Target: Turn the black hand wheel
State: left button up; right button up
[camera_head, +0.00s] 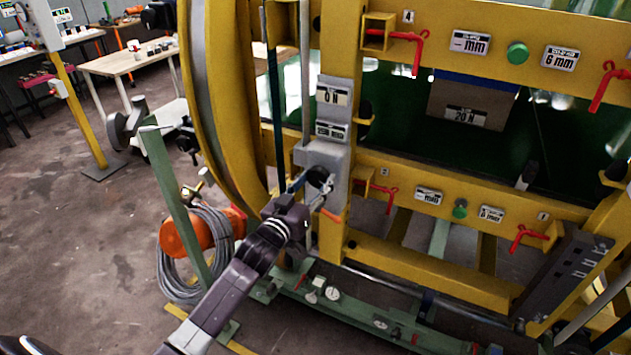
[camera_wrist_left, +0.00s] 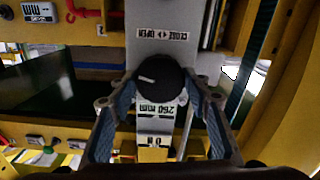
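The black hand wheel (camera_wrist_left: 158,80) is a round black knob with a white mark, on a grey plate below a "CLOSE OPEN" label in the left wrist view. It also shows in the head view (camera_head: 319,177), on the grey block of the yellow frame. My left gripper (camera_head: 314,194) is right at the wheel. In the left wrist view my left gripper (camera_wrist_left: 158,99) is open, with one finger on each side of the wheel and gaps visible between fingers and wheel. My right gripper is not in view.
The yellow frame (camera_head: 342,230) carries red lever handles (camera_head: 414,50) and labels. A "0 N" display (camera_head: 333,97) sits above the wheel. A coiled grey cable (camera_head: 180,265) and an orange part (camera_head: 193,232) are left of my arm. Bare floor (camera_head: 75,230) lies at the left.

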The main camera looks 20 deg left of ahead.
pick_arm(q)
jog(key=c, duration=0.4)
jog(key=shift+m, duration=0.4)
jog(key=shift+m+p, duration=0.4)
jog(key=shift+m, duration=0.5)
jog(key=m, duration=0.2)
jog(key=shift+m, duration=0.4)
jog(key=m+p, duration=0.1)
jog(key=m, duration=0.2)
jog(key=shift+m, duration=2)
